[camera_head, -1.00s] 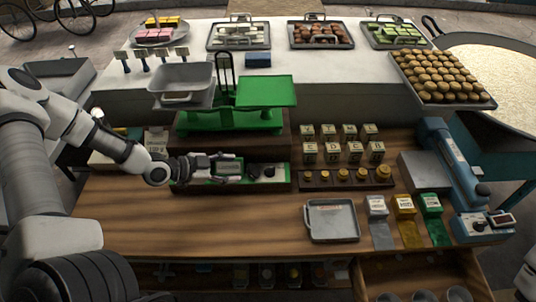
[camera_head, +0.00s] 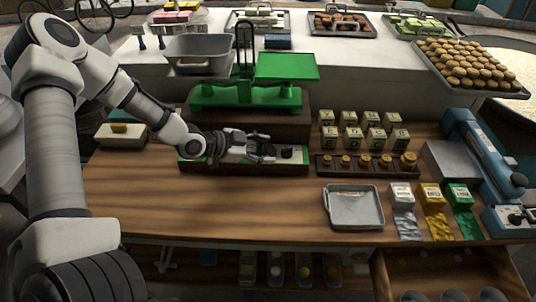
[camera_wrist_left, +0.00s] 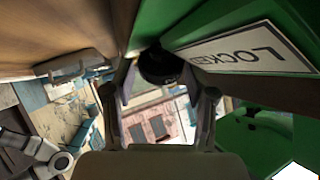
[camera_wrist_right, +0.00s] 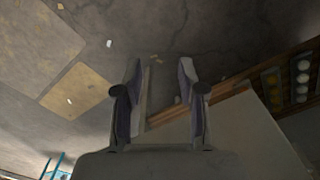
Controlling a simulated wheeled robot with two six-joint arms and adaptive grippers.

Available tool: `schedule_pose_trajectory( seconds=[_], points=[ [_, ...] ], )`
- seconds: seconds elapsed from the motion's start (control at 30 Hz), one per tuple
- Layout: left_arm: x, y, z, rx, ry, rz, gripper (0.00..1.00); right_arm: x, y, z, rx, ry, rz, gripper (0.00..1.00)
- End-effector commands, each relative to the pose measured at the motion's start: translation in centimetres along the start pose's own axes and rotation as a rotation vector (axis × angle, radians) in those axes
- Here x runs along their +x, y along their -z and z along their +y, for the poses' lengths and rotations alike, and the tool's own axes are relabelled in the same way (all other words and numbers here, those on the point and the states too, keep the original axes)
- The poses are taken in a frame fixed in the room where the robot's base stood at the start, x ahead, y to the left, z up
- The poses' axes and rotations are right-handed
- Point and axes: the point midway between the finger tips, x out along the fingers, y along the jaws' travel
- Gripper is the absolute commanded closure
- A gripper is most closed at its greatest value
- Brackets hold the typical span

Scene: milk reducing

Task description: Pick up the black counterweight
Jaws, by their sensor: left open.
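The black counterweight (camera_wrist_left: 160,66) shows in the left wrist view as a dark round piece against a green wall, between the ends of my left fingers. My left gripper (camera_wrist_left: 158,88) is open around it, and I cannot tell whether either finger touches it. In the head view, my left gripper (camera_head: 262,149) reaches from the left over the green tray (camera_head: 297,166) in front of the green scale; the fingers largely hide the counterweight there. My right gripper (camera_wrist_right: 160,85) is open and empty above the grey floor in the right wrist view.
The green balance scale (camera_head: 246,98) stands behind the tray. A rack of brass weights (camera_head: 366,163) and several labelled blocks stand to its right. A metal tray (camera_head: 353,206) lies in front. The wooden counter (camera_head: 210,212) is clear at front left. A "LOCKED" label (camera_wrist_left: 247,48) is near the left fingers.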

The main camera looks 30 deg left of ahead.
Motion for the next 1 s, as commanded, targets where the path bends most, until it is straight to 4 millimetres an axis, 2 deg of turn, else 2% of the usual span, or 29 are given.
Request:
schedule_pose_trajectory(
  seconds=[0.03,0.1,0.17,0.53,0.77,0.93,1.0],
  points=[
    [0.0,0.0,0.0,0.0,0.0,0.0,0.54,0.0,0.0,0.0,0.0,0.0,0.0,0.6],
    [0.0,0.0,0.0,0.0,0.0,0.0,0.79,0.0,0.0,0.0,0.0,0.0,0.0,0.6],
    [0.0,0.0,0.0,0.0,0.0,0.0,1.0,0.0,0.0,0.0,0.0,0.0,0.0,0.6],
    [-0.2,0.4,-0.2,0.0,0.002,0.002,1.0,0.0,0.0,0.0,0.0,0.0,0.0,0.6],
    [-1.6,3.0,-1.2,0.001,0.004,0.007,1.0,0.0,0.0,0.0,0.0,0.0,0.0,0.6],
    [-3.9,3.8,1.3,-0.011,-0.003,0.005,1.0,-2.0,0.0,0.0,0.0,0.0,0.0,0.6],
    [-5.5,4.6,2.8,-0.016,-0.004,0.003,1.0,-4.7,0.0,0.0,0.0,0.0,-0.001,0.6]
  ],
)
